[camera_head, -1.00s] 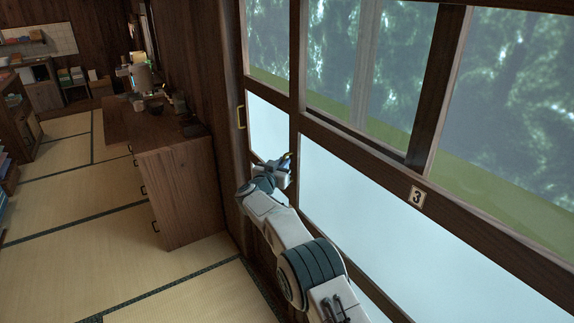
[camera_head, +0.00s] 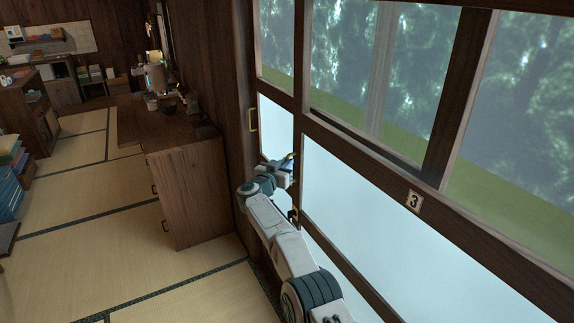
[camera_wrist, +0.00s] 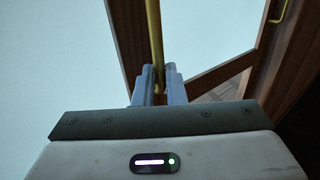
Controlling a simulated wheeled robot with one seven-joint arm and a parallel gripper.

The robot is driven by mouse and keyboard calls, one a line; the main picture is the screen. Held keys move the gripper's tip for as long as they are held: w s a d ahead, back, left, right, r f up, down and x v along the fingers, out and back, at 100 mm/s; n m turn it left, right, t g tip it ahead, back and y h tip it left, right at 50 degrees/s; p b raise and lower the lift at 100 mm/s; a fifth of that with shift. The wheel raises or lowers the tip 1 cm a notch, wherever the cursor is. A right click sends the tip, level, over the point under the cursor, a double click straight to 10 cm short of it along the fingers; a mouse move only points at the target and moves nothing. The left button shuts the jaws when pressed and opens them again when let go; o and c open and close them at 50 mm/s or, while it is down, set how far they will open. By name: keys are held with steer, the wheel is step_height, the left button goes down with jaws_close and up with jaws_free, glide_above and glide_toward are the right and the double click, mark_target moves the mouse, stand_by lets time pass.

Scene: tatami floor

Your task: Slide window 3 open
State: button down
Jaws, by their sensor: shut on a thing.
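Window 3 is a large wood-framed sliding panel with glass above and pale panes below. Its number plate (camera_head: 413,202) sits on the middle rail in the head view. My gripper (camera_head: 289,162) is at the panel's left upright, with my arm reaching up from below. In the wrist view the gripper's two fingers (camera_wrist: 158,86) are closed around an upright brass bar handle (camera_wrist: 154,35). The handle's gripped part is partly hidden by the fingers.
Another brass handle (camera_head: 252,120) is on the dark wood to the left. A wooden cabinet (camera_head: 190,190) stands left of my arm, with items on its top. Open tatami floor (camera_head: 90,245) lies further left. Shelves (camera_head: 30,115) stand at the back.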

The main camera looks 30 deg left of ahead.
steer(key=shift+r, duration=0.1)
steer(key=c, duration=1.5)
jaws_free()
steer(key=shift+s+a, duration=0.1)
steer(key=shift+s, duration=0.05)
steer(key=s+d+b, duration=0.1)
steer(key=s+b, duration=0.2)
steer(key=s, duration=1)
steer(key=shift+s+d+b, duration=0.15)
steer(key=shift+s+b, duration=0.15)
steer(key=shift+b, duration=0.05)
